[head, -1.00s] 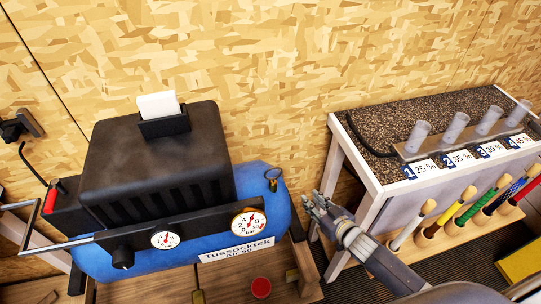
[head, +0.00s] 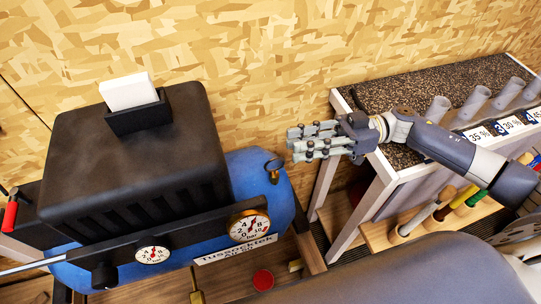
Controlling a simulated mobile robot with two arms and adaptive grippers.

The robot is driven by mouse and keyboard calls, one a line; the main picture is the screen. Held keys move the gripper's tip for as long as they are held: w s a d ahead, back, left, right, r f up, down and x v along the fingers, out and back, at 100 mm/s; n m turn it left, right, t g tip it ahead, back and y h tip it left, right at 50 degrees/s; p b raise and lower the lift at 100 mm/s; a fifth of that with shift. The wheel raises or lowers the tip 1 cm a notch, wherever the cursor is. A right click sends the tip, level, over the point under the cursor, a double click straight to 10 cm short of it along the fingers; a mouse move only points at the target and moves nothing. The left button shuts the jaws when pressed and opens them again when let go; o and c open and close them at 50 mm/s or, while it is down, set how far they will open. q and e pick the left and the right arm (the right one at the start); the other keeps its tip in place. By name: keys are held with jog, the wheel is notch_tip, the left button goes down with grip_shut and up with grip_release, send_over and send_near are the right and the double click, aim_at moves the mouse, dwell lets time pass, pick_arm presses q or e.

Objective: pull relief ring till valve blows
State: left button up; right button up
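The blue air tank (head: 278,208) lies under a black compressor housing (head: 135,160). The small brass relief ring (head: 274,171) stands on top of the tank's right end, above its valve. My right gripper (head: 296,144) is just right of the ring in the picture, its grey fingers stretched out towards it. The fingers are spread with a gap between them, hold nothing, and look apart from the ring. The larger gauge (head: 249,226) sits on the front bar. My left gripper is not in view.
A bench (head: 375,95) with a speckled top and tilted grey tubes stands on the right, under my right forearm. Several coloured grips stand in a wooden rack (head: 385,238) below it. A smaller gauge (head: 153,254) and a red cap (head: 263,280) are near the tank.

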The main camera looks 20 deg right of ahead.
aim_at(275, 159)
jog(key=shift+n+g, duration=0.3)
jog(key=shift+g, duration=0.3)
jog(key=a, duration=0.2)
jog(key=s+a+p, duration=0.1)
jog(key=a, duration=0.3)
jog(key=shift+s+a+f+p, duration=0.25)
jog(key=shift+a+f+p, duration=0.05)
jog(key=shift+f+p, duration=0.05)
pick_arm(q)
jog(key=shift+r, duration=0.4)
pick_arm(e)
jog(key=shift+c, duration=0.6)
